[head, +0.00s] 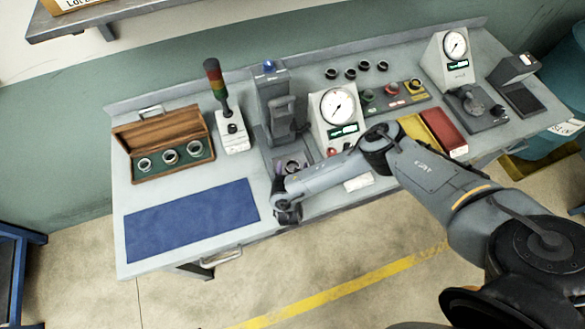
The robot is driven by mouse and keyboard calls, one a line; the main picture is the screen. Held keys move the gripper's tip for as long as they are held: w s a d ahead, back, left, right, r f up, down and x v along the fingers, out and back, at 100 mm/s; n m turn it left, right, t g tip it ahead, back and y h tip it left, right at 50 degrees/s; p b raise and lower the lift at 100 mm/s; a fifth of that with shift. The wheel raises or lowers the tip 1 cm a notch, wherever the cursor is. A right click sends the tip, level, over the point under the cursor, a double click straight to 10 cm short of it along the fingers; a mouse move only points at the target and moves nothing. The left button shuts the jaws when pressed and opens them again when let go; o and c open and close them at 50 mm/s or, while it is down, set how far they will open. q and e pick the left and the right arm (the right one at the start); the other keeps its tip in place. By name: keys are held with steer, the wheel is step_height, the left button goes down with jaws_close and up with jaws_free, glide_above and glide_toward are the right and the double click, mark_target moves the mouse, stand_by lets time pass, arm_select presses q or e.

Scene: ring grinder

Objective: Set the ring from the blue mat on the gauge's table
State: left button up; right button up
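The blue mat (192,219) lies at the front left of the bench, and I see no ring on its visible surface. One dial gauge (338,105) stands mid-bench, with my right arm in front of its base. Another dial gauge (455,47) stands at the back right, beside a dark round table (472,103) with no ring that I can make out. My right gripper (287,214) hangs at the bench's front edge, just right of the mat. Its fingers are small and dark; I cannot tell whether they hold a ring. My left gripper is out of view.
An open wooden case (120,141) holds three rings. A signal tower (217,83) and a grey machine (274,97) with a round part (293,166) at its foot stand behind my gripper. Red (444,131) and yellow trays lie to the right.

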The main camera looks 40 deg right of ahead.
steer(key=shift+r, duration=0.2)
steer(key=shift+s+a+r+p, duration=0.1)
steer(key=shift+r+p, duration=0.05)
steer(key=shift+p, duration=0.3)
steer(key=p+v, duration=0.9)
steer(key=v, duration=0.2)
steer(key=shift+s+a+p, duration=0.15)
steer(key=shift+a+p, duration=0.1)
steer(key=shift+p, duration=0.05)
